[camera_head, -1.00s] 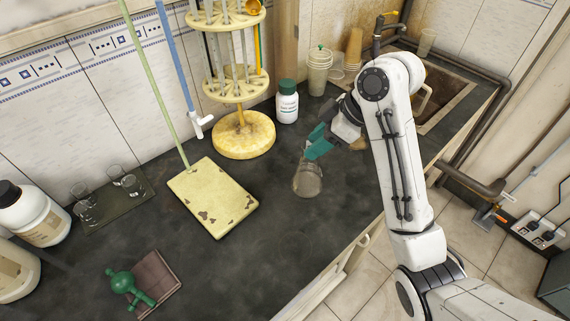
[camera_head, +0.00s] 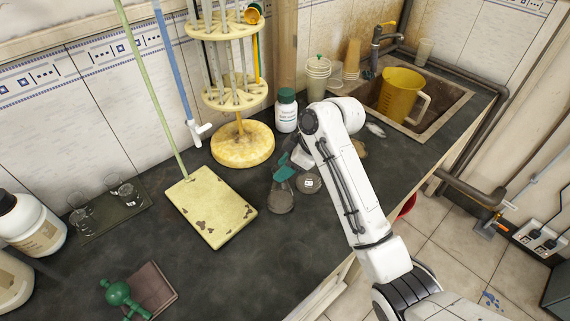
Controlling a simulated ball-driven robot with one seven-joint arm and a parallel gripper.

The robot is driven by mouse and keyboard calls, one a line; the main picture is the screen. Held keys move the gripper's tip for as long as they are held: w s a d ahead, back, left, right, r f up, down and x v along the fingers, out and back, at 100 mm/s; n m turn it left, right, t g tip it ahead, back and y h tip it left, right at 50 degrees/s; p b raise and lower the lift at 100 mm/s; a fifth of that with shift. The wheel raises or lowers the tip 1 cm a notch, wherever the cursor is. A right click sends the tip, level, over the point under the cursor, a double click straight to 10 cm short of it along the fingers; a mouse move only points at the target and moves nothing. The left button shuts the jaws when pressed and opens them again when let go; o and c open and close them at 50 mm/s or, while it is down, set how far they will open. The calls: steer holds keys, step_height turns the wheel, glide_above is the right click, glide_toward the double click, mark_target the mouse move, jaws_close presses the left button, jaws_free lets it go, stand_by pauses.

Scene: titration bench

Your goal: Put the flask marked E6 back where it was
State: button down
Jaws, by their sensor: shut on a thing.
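My gripper (camera_head: 284,172), with teal fingers, is shut on the neck of a clear conical flask (camera_head: 280,198). The flask looks nearly upright, at or just above the dark bench; I cannot tell whether its base touches. No E6 mark is readable on it. A round grey disc (camera_head: 310,184) with a small white label lies on the bench just right of the flask, apart from it in the picture. The label is too small to read. Several small glass vessels (camera_head: 128,194) stand on a dark tray (camera_head: 112,223) at the left.
A worn yellow burette stand base (camera_head: 212,208) is left of the flask. A round pipette rack (camera_head: 243,147) and a white bottle (camera_head: 286,112) stand behind. A yellow jug (camera_head: 402,92) stands in the sink. A green bulb (camera_head: 118,292) lies front left. Bench in front of the flask is clear.

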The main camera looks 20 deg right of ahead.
steer(key=shift+f, duration=0.3)
steer(key=c, duration=0.7)
jaws_free()
steer(key=shift+o, duration=0.2)
steer(key=shift+r, duration=0.1)
steer(key=v, duration=1.2)
